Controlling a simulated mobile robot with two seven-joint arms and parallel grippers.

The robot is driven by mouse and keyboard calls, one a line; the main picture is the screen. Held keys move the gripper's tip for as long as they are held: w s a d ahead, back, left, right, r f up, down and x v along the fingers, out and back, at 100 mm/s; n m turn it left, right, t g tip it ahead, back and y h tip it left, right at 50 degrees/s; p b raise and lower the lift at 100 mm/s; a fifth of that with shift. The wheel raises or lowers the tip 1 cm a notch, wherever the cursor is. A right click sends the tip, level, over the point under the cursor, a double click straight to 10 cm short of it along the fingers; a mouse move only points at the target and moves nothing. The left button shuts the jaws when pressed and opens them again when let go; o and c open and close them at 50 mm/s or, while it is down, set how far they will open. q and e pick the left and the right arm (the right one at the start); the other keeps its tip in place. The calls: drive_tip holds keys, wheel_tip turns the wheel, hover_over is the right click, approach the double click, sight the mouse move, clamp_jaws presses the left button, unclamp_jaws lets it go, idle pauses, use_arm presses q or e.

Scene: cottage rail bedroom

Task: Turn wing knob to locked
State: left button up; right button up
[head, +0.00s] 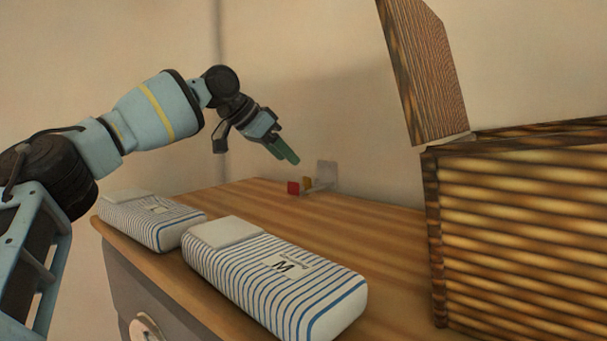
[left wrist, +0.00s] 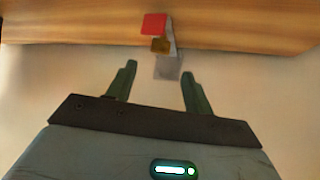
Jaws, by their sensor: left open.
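A small fitting stands at the back of the wooden top, with a red square (head: 293,188), a brass-coloured piece (head: 307,183) and a pale grey plate (head: 327,172). The brass piece may be the wing knob; its setting is too small to read. In the left wrist view the red square (left wrist: 154,24), brass piece (left wrist: 161,46) and plate (left wrist: 168,68) line up ahead of the fingers. My left gripper (head: 288,157) is open and empty, just above and left of the fitting, apart from it in the head view. My right gripper is not in view.
Two striped packs, one nearer (head: 270,275) and one farther left (head: 150,219), lie on the wooden top (head: 385,235). A large slatted wooden box (head: 520,225) with a raised lid (head: 425,65) stands at right. Wall is close behind the fitting.

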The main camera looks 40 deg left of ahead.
sight(306, 177)
use_arm(q)
drive_tip(key=shift+x, duration=3.85)
drive_tip(key=c, duration=1)
drive_tip(key=shift+d+n+y, duration=0.2)
drive_tip(key=shift+n+y, duration=1.5)
drive_tip(key=shift+n, duration=0.4)
drive_tip(key=o, duration=1)
drive_tip(key=shift+s, duration=0.1)
drive_tip(key=v, duration=0.7)
drive_tip(key=shift+s+r, duration=0.2)
drive_tip(key=shift+s, duration=0.1)
